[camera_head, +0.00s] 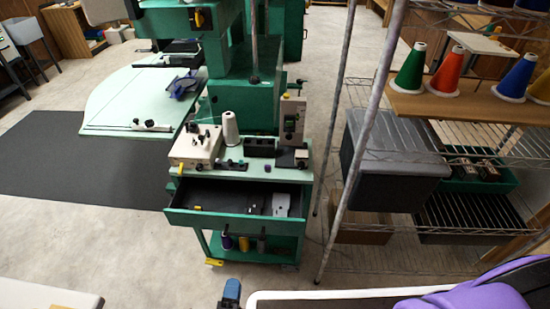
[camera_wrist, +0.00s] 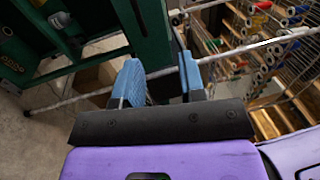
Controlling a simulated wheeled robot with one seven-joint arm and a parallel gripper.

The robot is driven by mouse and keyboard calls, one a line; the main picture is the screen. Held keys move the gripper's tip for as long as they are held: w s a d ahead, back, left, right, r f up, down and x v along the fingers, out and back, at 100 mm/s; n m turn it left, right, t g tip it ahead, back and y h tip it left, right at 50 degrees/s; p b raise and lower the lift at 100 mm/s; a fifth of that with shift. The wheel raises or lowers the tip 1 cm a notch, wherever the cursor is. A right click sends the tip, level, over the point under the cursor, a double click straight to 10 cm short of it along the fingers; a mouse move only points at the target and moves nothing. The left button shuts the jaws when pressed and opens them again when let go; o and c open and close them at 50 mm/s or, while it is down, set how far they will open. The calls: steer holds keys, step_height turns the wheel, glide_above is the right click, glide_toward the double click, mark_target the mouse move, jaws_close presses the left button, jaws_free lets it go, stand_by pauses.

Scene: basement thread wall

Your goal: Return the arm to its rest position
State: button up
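My gripper (camera_wrist: 163,82) shows in the wrist view as two blue finger pads that stand apart beyond a black bar. Only the background, with a grey metal pole, shows between the pads, so it is open and empty. In the head view, a small blue and black part at the bottom edge may be a fingertip, but I cannot tell. Most of my arm is outside the head view or cut off at its lower right.
A green machine cart with a pulled-out drawer (camera_head: 235,217) stands at centre. A wire rack (camera_head: 480,225) with thread cones (camera_head: 447,70) and a dark bin (camera_head: 390,160) stands at right. Its pole (camera_head: 352,190) rises close to the cart. Floor at left (camera_head: 110,240) is clear.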

steer(key=w+d+r+m+g+h, duration=0.3)
steer(key=w+d+r+m+g, duration=0.15)
steer(key=r+m, duration=0.4)
steer(key=w+d+r+m+g+h, duration=0.3)
steer(key=w+r+m+g, duration=0.25)
steer(key=r, duration=0.55)
steer(key=w+d+r+m+g+h, duration=0.4)
steer(key=w+r+m, duration=0.2)
steer(key=r+m, duration=0.3)
steer(key=s+d+r+m+g+y, duration=0.2)
steer(key=d+r+m+g+y, duration=0.5)
steer(key=d+r+m, duration=1.15)
steer(key=s+d+r+m+t+y, duration=0.5)
steer(key=s+d+r+m, duration=0.5)
steer(key=s, duration=0.3)
steer(key=shift+d+r+t, duration=0.45)
steer(key=shift+d+t, duration=0.35)
steer(key=shift+d, duration=0.05)
